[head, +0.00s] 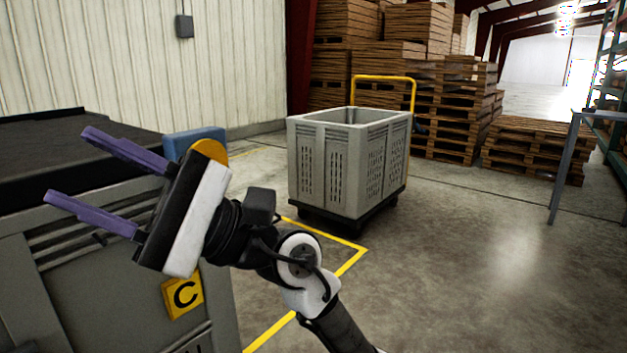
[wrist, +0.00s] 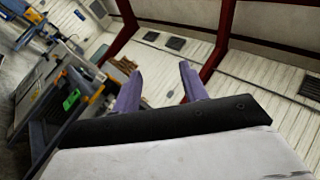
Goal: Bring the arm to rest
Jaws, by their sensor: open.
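My gripper (head: 89,167) is in the left part of the head view, with its two purple fingers spread apart and pointing left. Nothing is between the fingers. It shows in front of a grey crate (head: 110,270) with a yellow C label (head: 183,295); I cannot tell the exact gap between them. My arm reaches up to it from the bottom middle of the view. In the wrist view my gripper (wrist: 160,80) is also open and empty, with the wall and roof beams beyond it.
A grey slatted bin (head: 330,165) stands on a dark wheeled base with a yellow handle (head: 384,78). Wooden pallets and crates (head: 455,110) are stacked behind it. A blue-grey metal frame (head: 565,165) stands at the right. The concrete floor (head: 480,270) at lower right is clear.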

